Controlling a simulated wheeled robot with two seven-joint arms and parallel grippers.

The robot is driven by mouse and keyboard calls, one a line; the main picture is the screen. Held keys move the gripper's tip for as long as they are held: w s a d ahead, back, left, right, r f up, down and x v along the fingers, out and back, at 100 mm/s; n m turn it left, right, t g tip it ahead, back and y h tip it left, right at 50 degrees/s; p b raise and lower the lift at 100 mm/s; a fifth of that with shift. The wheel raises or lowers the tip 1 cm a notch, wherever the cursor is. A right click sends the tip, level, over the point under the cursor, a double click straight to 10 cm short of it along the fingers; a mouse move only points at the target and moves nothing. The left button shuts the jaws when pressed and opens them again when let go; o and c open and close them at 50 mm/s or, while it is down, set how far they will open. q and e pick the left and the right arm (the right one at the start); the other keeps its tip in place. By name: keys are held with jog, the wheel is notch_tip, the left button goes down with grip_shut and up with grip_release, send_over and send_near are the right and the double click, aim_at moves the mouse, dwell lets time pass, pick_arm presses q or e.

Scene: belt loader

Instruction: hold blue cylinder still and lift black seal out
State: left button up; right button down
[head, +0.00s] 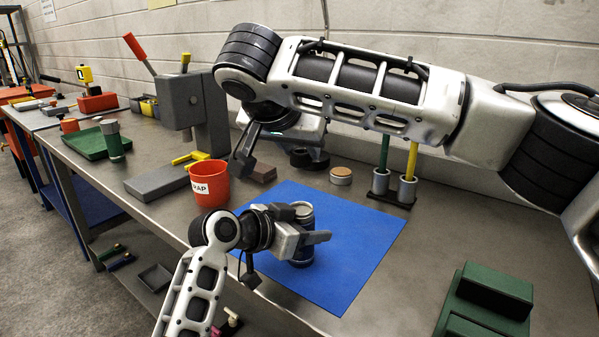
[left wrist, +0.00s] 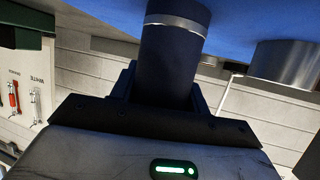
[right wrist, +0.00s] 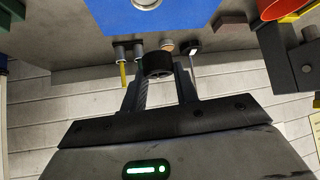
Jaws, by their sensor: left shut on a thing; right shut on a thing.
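The blue cylinder (head: 302,252) stands on the blue mat; it is dark blue with a silver band, and also shows in the left wrist view (left wrist: 172,60). My left gripper (head: 303,238) is shut around its side. The black seal (right wrist: 158,66) is a short dark ring between the fingertips of my right gripper (right wrist: 160,80), which is shut on it. The right gripper holds it in the air, clear of the cylinder.
The blue mat (head: 365,235) has free room right of the cylinder. A red bucket (head: 209,185) stands left of the mat. Behind it are a cork-coloured lid (head: 341,176) and two cups with a green and a yellow rod (head: 412,160). A green block (head: 490,300) sits front right.

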dwell(0.3)
pick_arm(q)
jog(key=o, duration=1.5)
